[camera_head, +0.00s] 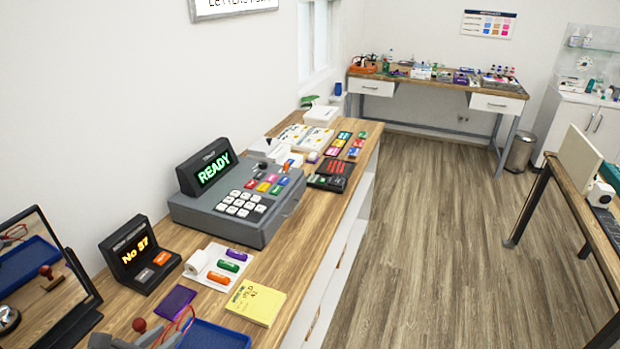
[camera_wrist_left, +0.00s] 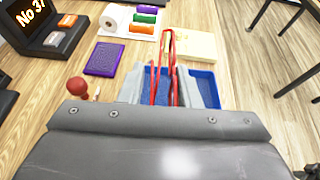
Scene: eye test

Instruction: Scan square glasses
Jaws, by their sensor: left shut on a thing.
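Red-framed glasses (camera_head: 184,319) show at the bottom edge of the head view, cut off there. They also show in the left wrist view (camera_wrist_left: 171,62), long and thin, between the fingers of my left gripper (camera_wrist_left: 168,84). My left gripper (camera_head: 158,338) is shut on them, above or at a blue tray (camera_head: 222,338); whether they touch the tray I cannot tell. The lens shape is hard to make out. The grey register (camera_head: 240,213) stands farther along the counter with its display reading READY in green. My right gripper is in neither view.
A black box (camera_head: 138,256) shows an orange number. A purple pad (camera_head: 168,302), a paper-roll card (camera_head: 217,267) and a yellow notepad (camera_head: 256,302) lie near the tray. A red-knobbed stamp (camera_wrist_left: 78,87) is close left of my gripper. A mirror (camera_head: 38,275) stands at left.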

